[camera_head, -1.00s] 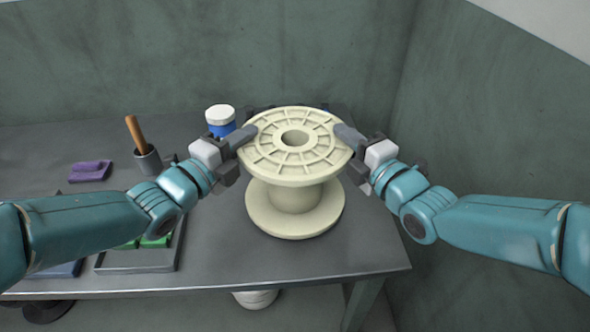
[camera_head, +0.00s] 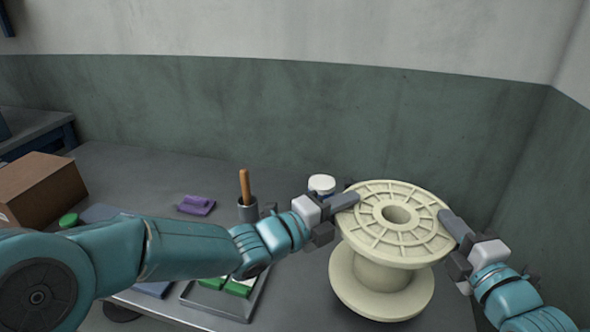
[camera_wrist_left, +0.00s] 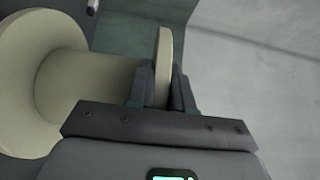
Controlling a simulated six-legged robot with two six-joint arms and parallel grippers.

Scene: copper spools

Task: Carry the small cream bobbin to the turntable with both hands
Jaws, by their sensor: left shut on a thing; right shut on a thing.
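The cream bobbin (camera_head: 381,272) is upright between my two grippers, at the right in the head view, over or on the grey table; I cannot tell whether it touches. My left gripper (camera_head: 350,200) is shut on the left rim of its top flange. My right gripper (camera_head: 447,222) is shut on the right rim. In the left wrist view the bobbin (camera_wrist_left: 75,85) lies sideways in the picture, its flange edge between the fingers (camera_wrist_left: 160,92). I see no turntable in these frames.
A white-lidded jar (camera_head: 321,185) stands behind my left gripper. A cup with a wooden handle (camera_head: 247,208), a purple object (camera_head: 196,204), a tray with green pieces (camera_head: 215,300) and a cardboard box (camera_head: 38,188) are to the left. A wall closes the back.

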